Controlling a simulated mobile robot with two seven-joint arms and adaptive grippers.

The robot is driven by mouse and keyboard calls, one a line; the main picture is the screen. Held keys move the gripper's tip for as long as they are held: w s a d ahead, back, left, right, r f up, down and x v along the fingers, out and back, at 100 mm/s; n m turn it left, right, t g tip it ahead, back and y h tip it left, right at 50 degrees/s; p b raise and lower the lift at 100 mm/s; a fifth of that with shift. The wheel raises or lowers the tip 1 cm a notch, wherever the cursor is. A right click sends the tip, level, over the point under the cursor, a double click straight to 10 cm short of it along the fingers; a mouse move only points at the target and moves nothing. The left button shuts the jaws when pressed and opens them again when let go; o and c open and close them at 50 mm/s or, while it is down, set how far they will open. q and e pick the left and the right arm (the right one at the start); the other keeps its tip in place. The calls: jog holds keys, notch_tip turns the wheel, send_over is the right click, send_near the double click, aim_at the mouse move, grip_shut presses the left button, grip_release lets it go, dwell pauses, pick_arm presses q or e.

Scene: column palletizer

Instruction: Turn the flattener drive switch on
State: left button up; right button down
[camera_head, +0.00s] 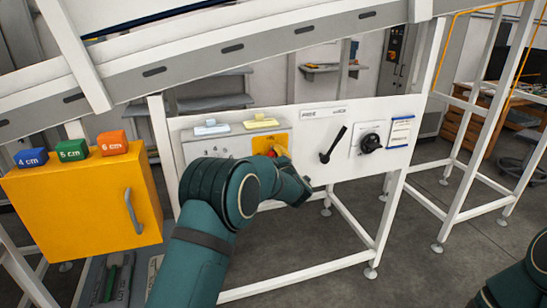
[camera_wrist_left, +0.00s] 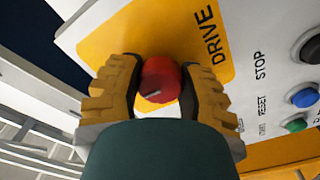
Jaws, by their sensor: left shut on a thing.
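The drive switch is a round red knob (camera_wrist_left: 160,80) on a yellow plate (camera_wrist_left: 150,38) marked DRIVE. My left gripper (camera_wrist_left: 160,85) is shut on this knob, with one yellow, dark-padded finger on each side of it. A short dark mark shows on the knob's face, but I cannot tell whether the switch is on or off. In the head view the left gripper (camera_head: 277,153) is at the white panel (camera_head: 310,160), and my arm hides most of it and the knob. My right gripper is out of view.
Beside the plate in the wrist view are a black button (camera_wrist_left: 311,46), a blue button (camera_wrist_left: 305,97) and a green button (camera_wrist_left: 296,125). A black lever (camera_head: 333,144) and black rotary switch (camera_head: 371,143) sit further right. A yellow cabinet (camera_head: 85,205) stands left.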

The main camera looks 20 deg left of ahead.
pick_arm(q)
jog(key=o, duration=1.2)
jog(key=v, duration=1.2)
